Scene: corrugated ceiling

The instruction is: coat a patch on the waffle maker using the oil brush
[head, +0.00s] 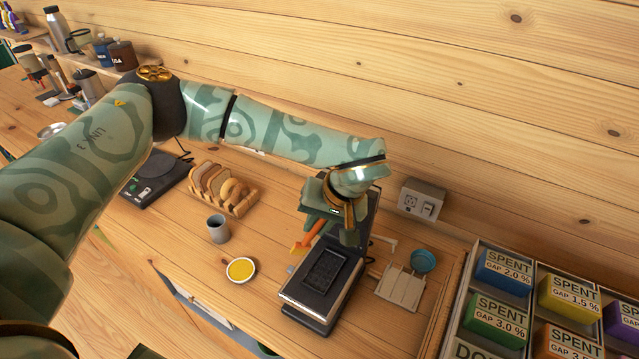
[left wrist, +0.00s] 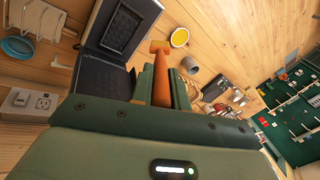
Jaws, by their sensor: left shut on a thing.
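The waffle maker (head: 300,291) stands open on the wooden counter, its dark lid raised at the back. A dark rectangular patch (head: 328,268) shows on its lower plate, and the lower plate also shows in the left wrist view (left wrist: 140,20). My left gripper (head: 325,218) is shut on the oil brush (head: 306,240), in front of the lid and above the plate's back left side. The brush's orange handle and head show between the fingers in the left wrist view (left wrist: 161,75). Whether the brush touches anything is unclear. A small bowl of yellow oil (head: 241,270) stands left of the waffle maker. My right gripper is out of view.
A grey cup (head: 218,229), a toast rack (head: 223,192) and a black scale (head: 150,180) are to the left. A pale rack (head: 400,289) and blue bowl (head: 423,261) stand right. A crate (head: 462,300) of labelled boxes is at far right. A wall outlet (head: 421,200) is behind.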

